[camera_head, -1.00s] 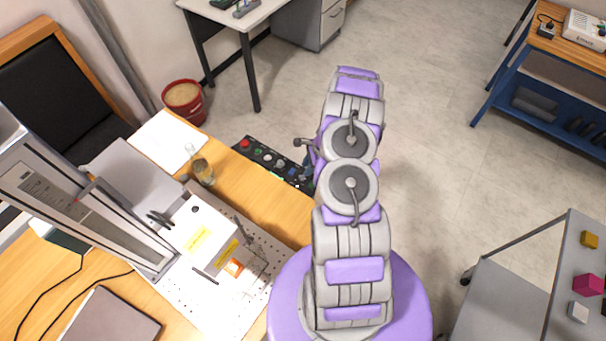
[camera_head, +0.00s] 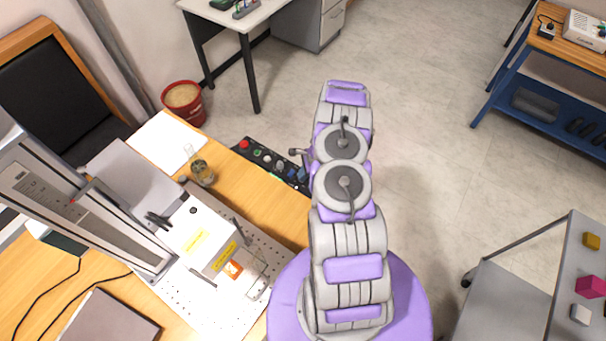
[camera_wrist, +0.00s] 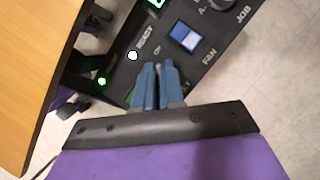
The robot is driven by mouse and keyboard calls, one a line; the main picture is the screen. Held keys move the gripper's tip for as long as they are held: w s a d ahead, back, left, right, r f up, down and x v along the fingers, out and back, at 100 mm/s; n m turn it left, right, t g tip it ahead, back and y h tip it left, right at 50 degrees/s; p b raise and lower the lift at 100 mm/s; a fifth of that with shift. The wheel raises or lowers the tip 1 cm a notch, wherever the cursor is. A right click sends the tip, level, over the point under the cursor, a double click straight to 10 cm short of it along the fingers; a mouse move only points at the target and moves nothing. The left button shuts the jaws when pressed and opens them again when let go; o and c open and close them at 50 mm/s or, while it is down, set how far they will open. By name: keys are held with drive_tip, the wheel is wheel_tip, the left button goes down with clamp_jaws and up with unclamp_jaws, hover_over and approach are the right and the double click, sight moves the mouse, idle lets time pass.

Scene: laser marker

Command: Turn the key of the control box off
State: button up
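The control box (camera_head: 262,157) is a black panel at the desk's right edge, with a red button and several other controls. My gripper (camera_wrist: 158,67) has blue fingers close together over the panel, just below the READY label. I cannot tell whether the tips touch anything. I cannot make out the key; the fingers may hide it. My arm partly covers the box's right end in the head view.
A grey cart (camera_head: 515,290) stands at the right. Open floor lies beyond my arm.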

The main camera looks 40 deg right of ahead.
clamp_jaws()
drive_tip(key=shift+d, duration=0.1)
drive_tip(key=shift+w+n, duration=0.1)
drive_tip(key=shift+n, duration=0.3)
drive_tip(key=n+g+p, duration=0.1)
drive_tip(key=n, duration=0.1)
drive_tip(key=shift+w+r+n+p, duration=0.1)
drive_tip(key=shift+n+p, duration=0.2)
drive_tip(key=shift+n, duration=0.1)
drive_tip(key=n+g, duration=0.1)
drive_tip(key=n, duration=0.2)
drive_tip(key=shift+n+g, duration=0.3)
drive_tip(key=shift+g, duration=0.1)
drive_tip(key=n+g, duration=0.1)
drive_tip(key=n, duration=0.1)
drive_tip(key=shift+w+n, duration=0.2)
drive_tip(key=shift+n, duration=0.2)
drive_tip(key=n+g+h, duration=0.1)
drive_tip(key=n, duration=0.3)
drive_tip(key=shift+w+b, duration=0.15)
drive_tip(key=shift+b, duration=0.15)
drive_tip(key=shift+n+g+h, duration=0.5)
drive_tip(key=shift+n+g, duration=0.1)
drive_tip(key=shift+n, duration=1.4)
